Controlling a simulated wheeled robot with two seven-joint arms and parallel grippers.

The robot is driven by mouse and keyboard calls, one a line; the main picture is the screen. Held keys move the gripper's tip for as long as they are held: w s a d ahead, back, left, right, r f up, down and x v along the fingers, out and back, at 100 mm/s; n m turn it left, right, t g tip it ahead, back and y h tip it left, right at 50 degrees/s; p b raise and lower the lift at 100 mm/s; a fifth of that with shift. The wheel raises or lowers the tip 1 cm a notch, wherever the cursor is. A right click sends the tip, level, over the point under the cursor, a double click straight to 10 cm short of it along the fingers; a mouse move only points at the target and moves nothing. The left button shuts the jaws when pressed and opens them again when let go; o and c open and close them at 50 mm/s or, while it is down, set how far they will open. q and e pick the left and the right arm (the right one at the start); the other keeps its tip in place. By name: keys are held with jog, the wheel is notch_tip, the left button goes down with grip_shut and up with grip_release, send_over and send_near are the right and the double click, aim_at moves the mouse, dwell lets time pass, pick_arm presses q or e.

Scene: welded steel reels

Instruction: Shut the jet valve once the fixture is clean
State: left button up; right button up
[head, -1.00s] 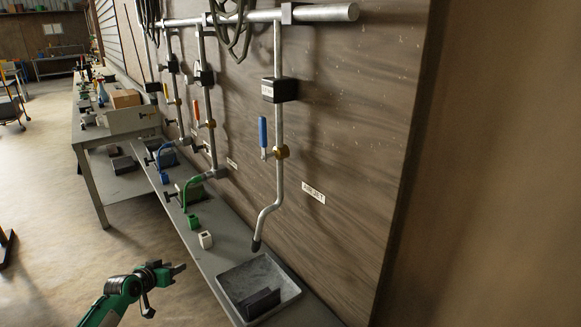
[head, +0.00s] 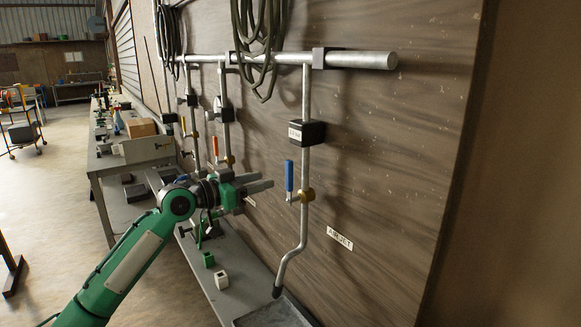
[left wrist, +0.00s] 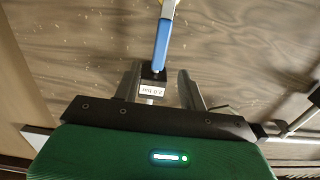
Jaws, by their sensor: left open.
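The jet valve has a blue lever handle (head: 289,176) standing upright beside a steel pipe, joined to a brass body (head: 306,195). My left gripper (head: 262,185) is open and empty, just left of the handle in the head view, with a gap between them. In the left wrist view the blue handle (left wrist: 162,45) shows beyond and between the two open fingers (left wrist: 159,72). The pipe bends down to a dark nozzle tip (head: 277,291) over a grey tray (head: 262,320), which is cut off by the bottom edge. The fixture is not visible now. My right gripper is out of view.
A labelled black box (head: 306,132) sits on the pipe above the valve. A wall label (head: 340,239) is to its lower right. Other drop pipes and a bench (head: 150,155) stand farther back. Small blocks (head: 221,280) lie on the shelf.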

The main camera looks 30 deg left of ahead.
aim_at(286, 173)
pick_arm(q)
jog(key=p+x, duration=0.4)
jog(key=x, duration=0.4)
jog(key=shift+w+r, duration=0.15)
jog(key=shift+w+d+p, duration=0.25)
jog(key=shift+w+p, duration=0.1)
jog(key=shift+w, duration=0.15)
jog(key=c, duration=0.9)
grip_shut()
